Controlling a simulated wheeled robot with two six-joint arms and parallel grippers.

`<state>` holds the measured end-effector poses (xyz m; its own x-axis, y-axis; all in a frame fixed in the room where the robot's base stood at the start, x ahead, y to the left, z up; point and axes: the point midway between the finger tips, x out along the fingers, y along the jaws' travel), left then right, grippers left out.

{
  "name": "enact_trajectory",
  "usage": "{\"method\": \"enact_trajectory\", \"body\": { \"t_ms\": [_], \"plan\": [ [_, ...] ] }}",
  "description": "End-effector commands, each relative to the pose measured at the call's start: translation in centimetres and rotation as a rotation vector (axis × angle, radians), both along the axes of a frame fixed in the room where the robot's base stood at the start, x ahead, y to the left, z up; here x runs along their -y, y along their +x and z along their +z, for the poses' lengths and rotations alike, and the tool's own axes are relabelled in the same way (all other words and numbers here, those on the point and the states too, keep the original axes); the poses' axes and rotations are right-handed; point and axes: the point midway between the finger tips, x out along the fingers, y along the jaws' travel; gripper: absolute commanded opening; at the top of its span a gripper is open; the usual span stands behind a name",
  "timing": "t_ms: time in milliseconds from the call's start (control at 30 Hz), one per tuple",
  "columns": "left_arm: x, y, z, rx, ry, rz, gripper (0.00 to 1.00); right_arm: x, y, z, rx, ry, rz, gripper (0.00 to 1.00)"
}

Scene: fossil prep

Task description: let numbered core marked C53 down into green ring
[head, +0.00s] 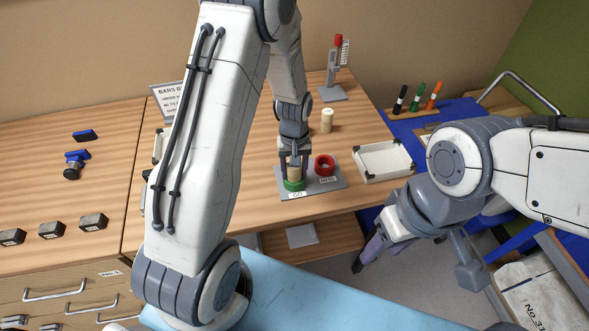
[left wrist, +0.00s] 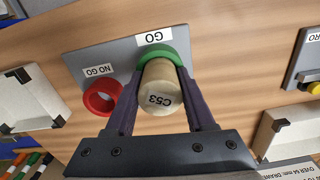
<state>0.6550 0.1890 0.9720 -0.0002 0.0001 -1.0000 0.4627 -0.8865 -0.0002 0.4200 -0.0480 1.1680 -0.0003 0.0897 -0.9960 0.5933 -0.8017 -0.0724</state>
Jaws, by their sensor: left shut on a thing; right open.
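The pale core marked C53 (left wrist: 160,88) is between the fingers of my left gripper (left wrist: 160,98), which is shut on it. In the head view the core (head: 294,174) stands about upright at the green ring (head: 293,186), which also shows in the left wrist view (left wrist: 178,55). Its lower end overlaps the ring's opening; I cannot tell how deep it sits. The ring is on a grey plate by the GO label. My left gripper (head: 295,165) points down over it. My right gripper (head: 366,258) is open and empty, away from the plate at the front right.
A red ring (head: 324,165) by the NO GO label sits beside the green one on the grey plate (head: 335,189). A pale cylinder (head: 327,120) stands behind. A white tray (head: 383,161) lies to the right, and a stand (head: 333,88) with a red top is at the back.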

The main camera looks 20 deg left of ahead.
Motion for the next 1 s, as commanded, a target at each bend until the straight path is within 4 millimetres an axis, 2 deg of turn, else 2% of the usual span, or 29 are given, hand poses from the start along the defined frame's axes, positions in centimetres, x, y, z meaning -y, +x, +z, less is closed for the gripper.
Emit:
{"method": "enact_trajectory", "body": {
  "t_ms": [1000],
  "plan": [
    [0.0, 0.0, 5.6, 0.001, 0.000, 0.000, 0.00, 0.0, 0.0, 4.6, 0.000, 0.000, 0.000, 0.50]
  ]
}}
